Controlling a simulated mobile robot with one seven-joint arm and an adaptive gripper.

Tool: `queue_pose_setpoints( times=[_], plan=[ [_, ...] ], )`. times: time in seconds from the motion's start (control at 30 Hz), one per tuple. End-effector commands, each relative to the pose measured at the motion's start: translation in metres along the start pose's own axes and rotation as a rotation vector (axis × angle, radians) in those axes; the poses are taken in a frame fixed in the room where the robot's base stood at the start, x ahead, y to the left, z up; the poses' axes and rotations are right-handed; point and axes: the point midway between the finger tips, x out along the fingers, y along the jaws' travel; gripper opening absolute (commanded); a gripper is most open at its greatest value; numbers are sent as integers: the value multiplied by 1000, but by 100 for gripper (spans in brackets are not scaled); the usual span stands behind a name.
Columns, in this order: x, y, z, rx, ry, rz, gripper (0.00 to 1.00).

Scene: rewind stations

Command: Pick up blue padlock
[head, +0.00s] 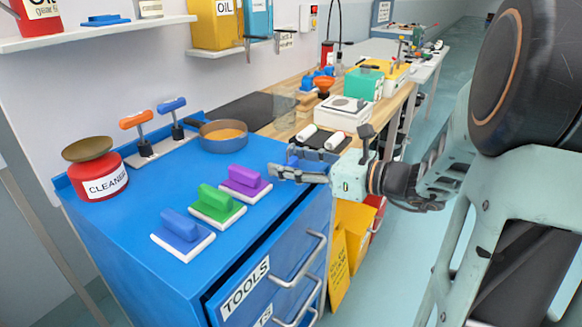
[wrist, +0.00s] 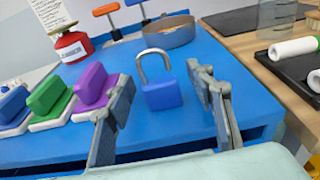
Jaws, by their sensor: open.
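The blue padlock (wrist: 161,94) has a grey shackle and stands on the blue tool cabinet top near its front edge. In the wrist view it sits between the two spread fingers of my gripper (wrist: 165,113), with gaps on both sides. In the head view my gripper (head: 285,167) is at the right edge of the cabinet top, and the padlock (head: 307,152) is mostly hidden behind its fingers. My gripper is open and holds nothing.
Purple (head: 245,181), green (head: 217,203) and blue (head: 182,233) handled blocks stand left of the padlock. A round pan (head: 223,136) and a red cleaner can (head: 97,180) are behind. A workbench (head: 288,85) adjoins the cabinet (head: 125,230). Drawer handles stick out in front.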

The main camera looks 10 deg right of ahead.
Motion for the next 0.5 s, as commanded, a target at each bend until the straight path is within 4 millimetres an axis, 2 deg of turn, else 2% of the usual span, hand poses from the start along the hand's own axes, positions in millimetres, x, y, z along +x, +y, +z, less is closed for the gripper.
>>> queue_pose_setpoints(
  times=[0.07,0.5],
  plan=[
    [0,0,0,0,0,0,49],
    [0,0,0,0,0,0,2]
  ],
)
